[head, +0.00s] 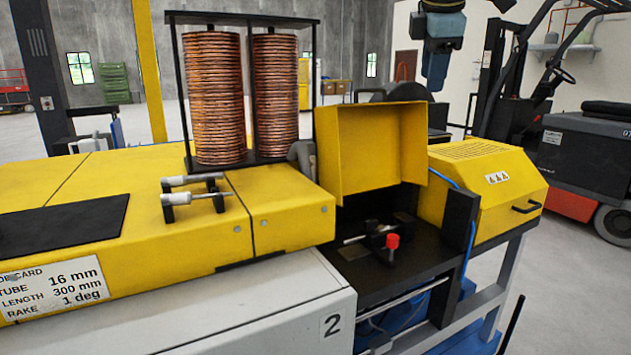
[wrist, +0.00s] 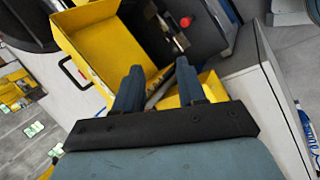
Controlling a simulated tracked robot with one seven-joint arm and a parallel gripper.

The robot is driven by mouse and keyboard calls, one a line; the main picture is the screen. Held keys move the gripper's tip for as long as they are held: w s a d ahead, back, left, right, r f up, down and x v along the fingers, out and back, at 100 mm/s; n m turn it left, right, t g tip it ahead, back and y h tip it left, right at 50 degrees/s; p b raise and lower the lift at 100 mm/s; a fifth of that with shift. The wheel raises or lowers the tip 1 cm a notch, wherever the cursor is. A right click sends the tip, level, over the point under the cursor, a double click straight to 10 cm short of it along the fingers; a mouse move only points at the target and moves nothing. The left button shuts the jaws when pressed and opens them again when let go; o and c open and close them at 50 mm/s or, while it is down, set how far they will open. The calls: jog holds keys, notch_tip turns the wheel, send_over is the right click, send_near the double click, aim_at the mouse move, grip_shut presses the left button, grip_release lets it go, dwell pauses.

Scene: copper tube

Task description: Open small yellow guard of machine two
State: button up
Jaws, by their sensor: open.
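The small yellow guard (head: 368,145) of machine two stands raised in the head view, its hollow inside facing front. The black bay below it is uncovered and shows a red knob (head: 392,241). In the wrist view, a hollow yellow guard (wrist: 105,45) lies beyond and left of my fingers, with the red knob (wrist: 186,21) further up. My gripper (wrist: 158,72) is open, its two blue-grey fingers apart. I see nothing gripped, and I cannot tell whether a finger touches the guard. A blue-grey end at the top right of the head view (head: 440,45) appears to be my gripper, above and right of the guard.
Left of the guard are a long yellow cover (head: 290,215) and a rack of copper rings (head: 215,100). A yellow hood (head: 487,185) with a black handle stands right. A white cabinet (head: 260,315) marked 2 is in front. A forklift (head: 590,150) is behind right.

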jog(key=s+d+f+m, duration=0.1)
jog(key=s+f+m, duration=0.7)
jog(key=f, duration=0.4)
jog(key=s+d+f+m+y, duration=0.1)
jog(key=s+f+m, duration=0.7)
jog(key=f, duration=0.4)
jog(key=shift+s+d+f+m+y, duration=0.3)
jog(key=shift+s+m, duration=0.05)
jog(key=shift+m, duration=0.05)
